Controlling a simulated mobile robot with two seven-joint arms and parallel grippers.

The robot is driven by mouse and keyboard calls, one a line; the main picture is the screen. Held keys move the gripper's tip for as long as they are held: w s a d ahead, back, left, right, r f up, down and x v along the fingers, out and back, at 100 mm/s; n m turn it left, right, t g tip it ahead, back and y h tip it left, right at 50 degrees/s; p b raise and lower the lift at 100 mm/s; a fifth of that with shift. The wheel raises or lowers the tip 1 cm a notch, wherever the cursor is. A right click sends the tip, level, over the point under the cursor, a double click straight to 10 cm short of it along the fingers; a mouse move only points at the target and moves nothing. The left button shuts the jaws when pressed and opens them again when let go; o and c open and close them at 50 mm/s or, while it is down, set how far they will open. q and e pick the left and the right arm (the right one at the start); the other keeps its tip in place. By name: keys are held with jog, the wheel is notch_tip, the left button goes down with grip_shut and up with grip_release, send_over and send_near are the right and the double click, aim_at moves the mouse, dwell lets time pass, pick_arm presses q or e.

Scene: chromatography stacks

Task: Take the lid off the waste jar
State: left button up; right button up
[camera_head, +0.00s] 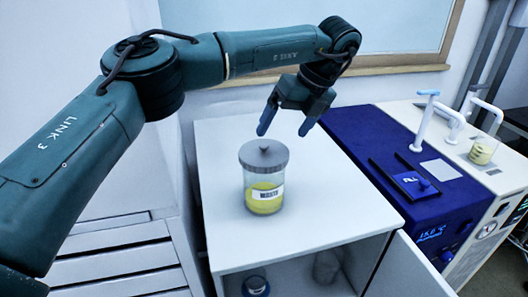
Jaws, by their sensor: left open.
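The waste jar (264,198) is a clear glass jar with yellow liquid and a white label. It stands upright on the white cabinet top. Its grey lid (264,154), with a small knob on top, sits on the jar's mouth. My left gripper (284,132) is open and empty, with its blue fingers pointing down. It appears above and slightly right of the lid in the picture, apart from it. My right gripper is not in view.
The white cabinet top (330,205) is otherwise clear around the jar. A blue instrument (350,126) stands to its right, beside a white unit with a beaker (481,152) of yellow liquid. Below, the open cabinet holds a round container (255,286).

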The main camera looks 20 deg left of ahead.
aim_at(273, 148)
pick_arm(q)
jog(key=p+x, duration=0.1)
jog(key=x, duration=0.4)
jog(key=shift+c, duration=0.5)
jog(key=c, duration=1)
jog(key=shift+o, duration=0.2)
